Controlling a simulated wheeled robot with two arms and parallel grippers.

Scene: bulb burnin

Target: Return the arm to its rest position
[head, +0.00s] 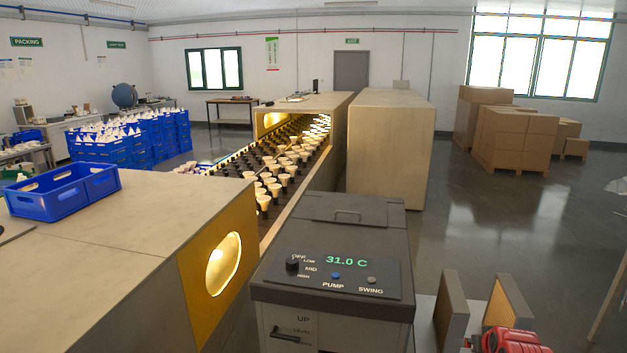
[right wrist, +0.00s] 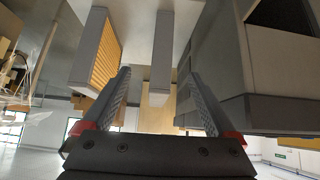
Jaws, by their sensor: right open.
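My right gripper (right wrist: 160,74) is open in the right wrist view, its two grey fingers spread apart with nothing between them. Red parts of my right arm (head: 510,342) show at the bottom right edge of the head view, beside the grey machine; the fingers cannot be made out there. My left arm and gripper are not in the head view.
The grey control unit (head: 345,240) reads 31.0 C. Two upright panels (head: 450,308) stand close to my right arm. A blue crate (head: 62,192) sits on the left bench; a conveyor of bulbs (head: 270,175) runs behind.

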